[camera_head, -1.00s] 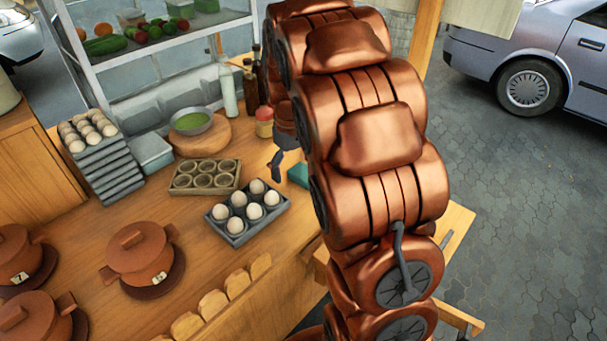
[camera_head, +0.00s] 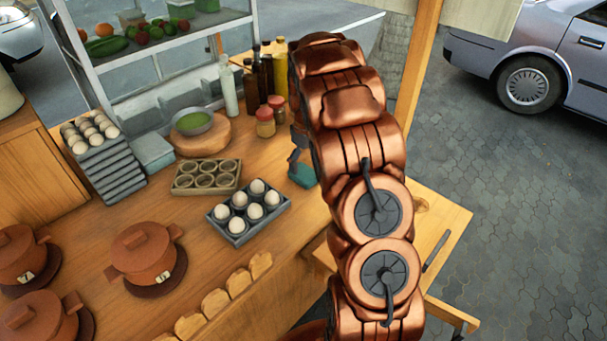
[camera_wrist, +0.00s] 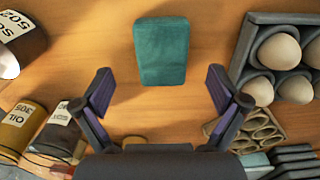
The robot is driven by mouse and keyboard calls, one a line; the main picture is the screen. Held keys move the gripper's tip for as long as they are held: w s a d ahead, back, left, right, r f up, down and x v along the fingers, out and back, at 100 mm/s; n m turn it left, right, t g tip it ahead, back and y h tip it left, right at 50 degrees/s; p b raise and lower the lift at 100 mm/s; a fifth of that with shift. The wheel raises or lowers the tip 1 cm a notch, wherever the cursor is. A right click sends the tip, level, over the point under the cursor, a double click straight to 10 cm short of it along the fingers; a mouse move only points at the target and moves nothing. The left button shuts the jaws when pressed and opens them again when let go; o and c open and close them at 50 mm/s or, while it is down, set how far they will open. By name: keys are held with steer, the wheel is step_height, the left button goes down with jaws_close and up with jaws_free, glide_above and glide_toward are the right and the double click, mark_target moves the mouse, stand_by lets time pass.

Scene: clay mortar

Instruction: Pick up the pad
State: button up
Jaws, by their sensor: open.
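The pad is a teal, folded, cloth-like block (camera_wrist: 161,52) lying on the wooden counter, seen at the top middle of the wrist view. In the head view the pad (camera_head: 302,175) shows at the counter's right side, partly covered by my gripper and arm. My gripper (camera_wrist: 161,92) is open and empty in the wrist view, with its two dark fingers spread wide. The pad lies ahead of the fingertips, roughly centred between them, with bare wood between. In the head view my gripper (camera_head: 298,150) is mostly hidden behind my arm, close to the pad.
An egg tray (camera_head: 234,238) and a tray of empty cups (camera_head: 183,193) stand left of the pad. Jars (camera_head: 265,128) and bottles (camera_head: 252,92) stand behind it. Clay pots (camera_head: 140,252) are at the left. Wood around the pad is clear.

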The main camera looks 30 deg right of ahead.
mark_target(304, 172)
steer(key=shift+w+a+f+p, duration=0.15)
steer(key=shift+f+p, duration=0.5)
steer(key=shift+f, duration=0.65)
steer(key=shift+w+a+f+p, duration=0.1)
steer(key=shift+f+p, duration=0.55)
steer(key=shift+f, duration=0.6)
steer(key=c, duration=1.1)
